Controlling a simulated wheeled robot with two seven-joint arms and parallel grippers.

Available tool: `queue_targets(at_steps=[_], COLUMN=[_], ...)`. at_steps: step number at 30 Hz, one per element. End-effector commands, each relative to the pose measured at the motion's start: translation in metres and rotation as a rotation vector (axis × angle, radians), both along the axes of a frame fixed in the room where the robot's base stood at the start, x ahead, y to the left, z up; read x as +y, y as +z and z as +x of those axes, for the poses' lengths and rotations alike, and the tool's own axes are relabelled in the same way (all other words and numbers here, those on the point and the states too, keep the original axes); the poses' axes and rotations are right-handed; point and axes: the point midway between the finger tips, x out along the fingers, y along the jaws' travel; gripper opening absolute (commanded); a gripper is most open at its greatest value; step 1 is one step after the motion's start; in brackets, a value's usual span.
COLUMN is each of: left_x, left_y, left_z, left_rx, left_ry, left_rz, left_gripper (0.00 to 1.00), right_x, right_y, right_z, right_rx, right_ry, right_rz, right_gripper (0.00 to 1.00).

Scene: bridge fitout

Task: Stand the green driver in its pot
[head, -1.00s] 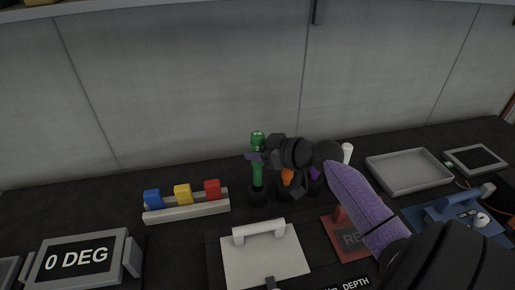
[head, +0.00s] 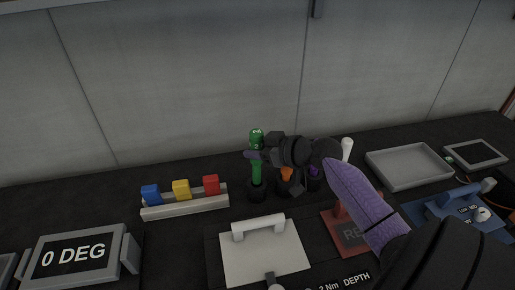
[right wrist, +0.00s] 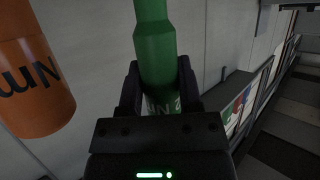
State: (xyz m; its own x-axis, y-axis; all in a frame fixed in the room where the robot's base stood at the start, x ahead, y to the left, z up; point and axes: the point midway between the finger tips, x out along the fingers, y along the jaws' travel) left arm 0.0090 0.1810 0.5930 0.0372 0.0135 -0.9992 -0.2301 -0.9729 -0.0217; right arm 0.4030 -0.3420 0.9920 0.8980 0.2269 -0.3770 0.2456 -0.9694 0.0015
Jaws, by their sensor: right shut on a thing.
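The green driver (head: 256,170) stands roughly upright at the back middle of the bench in the head view. Its lower end meets the top of a black pot (head: 257,194); I cannot tell how deep inside it is. My right gripper (head: 257,154) is shut on the driver's upper part, coming in from the right. In the right wrist view the green driver (right wrist: 155,45) runs between the two fingers. My left gripper is not in view.
An orange driver (head: 286,174) and a purple one (head: 314,171) stand close on the right, partly behind my gripper. A rack with blue, yellow and red blocks (head: 186,208) is to the left. A white plate with a handle (head: 265,262) lies in front. A grey tray (head: 408,180) is at right.

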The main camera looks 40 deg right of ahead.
Motion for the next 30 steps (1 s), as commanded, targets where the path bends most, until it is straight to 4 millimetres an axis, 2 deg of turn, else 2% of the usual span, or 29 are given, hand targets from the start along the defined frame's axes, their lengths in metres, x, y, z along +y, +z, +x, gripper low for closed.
queue_targets(at_steps=[30], left_x=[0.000], left_y=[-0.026], left_z=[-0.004], left_rx=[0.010], left_ry=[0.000], left_rz=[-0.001], left_gripper=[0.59], right_x=[0.000], right_y=[-0.028], right_z=[0.000], right_rx=[-0.001], right_ry=[0.000], right_rz=[0.000], right_gripper=[0.00])
